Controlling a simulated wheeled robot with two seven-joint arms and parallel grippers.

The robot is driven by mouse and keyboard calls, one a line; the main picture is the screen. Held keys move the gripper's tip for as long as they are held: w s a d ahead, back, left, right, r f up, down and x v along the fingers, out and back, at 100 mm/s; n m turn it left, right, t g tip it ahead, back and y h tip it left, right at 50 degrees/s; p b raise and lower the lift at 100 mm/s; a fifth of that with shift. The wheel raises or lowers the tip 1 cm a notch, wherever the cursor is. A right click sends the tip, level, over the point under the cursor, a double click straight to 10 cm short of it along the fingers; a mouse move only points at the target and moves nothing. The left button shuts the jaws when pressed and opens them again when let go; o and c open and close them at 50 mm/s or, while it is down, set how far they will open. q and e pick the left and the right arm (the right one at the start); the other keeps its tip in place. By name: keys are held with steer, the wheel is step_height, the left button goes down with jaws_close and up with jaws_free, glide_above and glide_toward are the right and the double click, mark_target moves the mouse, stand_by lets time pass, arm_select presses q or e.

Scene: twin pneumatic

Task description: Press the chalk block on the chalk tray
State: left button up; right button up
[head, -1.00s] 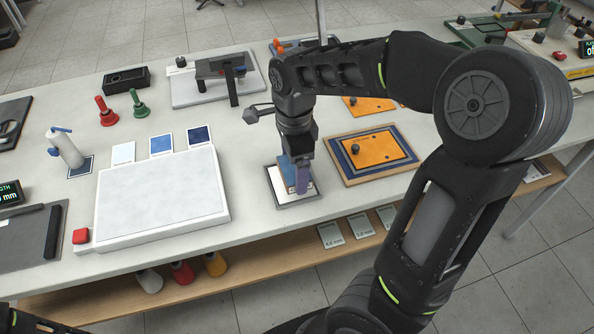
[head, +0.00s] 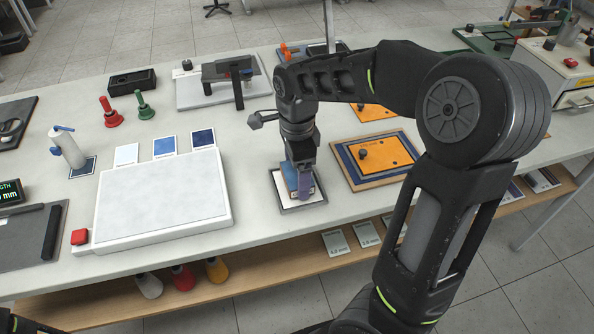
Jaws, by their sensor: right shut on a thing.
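My right gripper (head: 304,184) is shut on a small block with a blue and brown side (head: 290,177), which I take to be the chalk block. It is held low over the chalk tray (head: 281,207), a dark-rimmed tray with a white inside near the table's front edge. The fingers and wrist hide much of the block and the tray's middle. I cannot tell whether the block touches the white surface. My left gripper is out of view.
A large white slab (head: 160,198) with a red button (head: 80,237) lies left of the tray. An orange plate (head: 385,154) on a framed board lies close to the right. Red (head: 109,112) and green (head: 143,105) handled stamps stand behind the slab.

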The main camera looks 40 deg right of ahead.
steer(key=shift+f+b, duration=0.4)
steer(key=shift+f, duration=0.2)
stand_by(0.6)
steer(key=shift+s+f, duration=0.1)
stand_by(1.3)
steer(key=shift+r+p, duration=1.2)
steer(key=shift+r, duration=0.1)
steer(key=shift+r, duration=0.15)
steer(key=r+p, duration=0.1)
steer(key=s+r+p, duration=0.2)
steer(key=shift+a+r, duration=0.3)
steer(key=shift+a, duration=0.1)
steer(key=shift+s+a+r+p, duration=0.1)
steer(key=shift+s+r+p, duration=0.25)
steer(key=shift+p, duration=0.1)
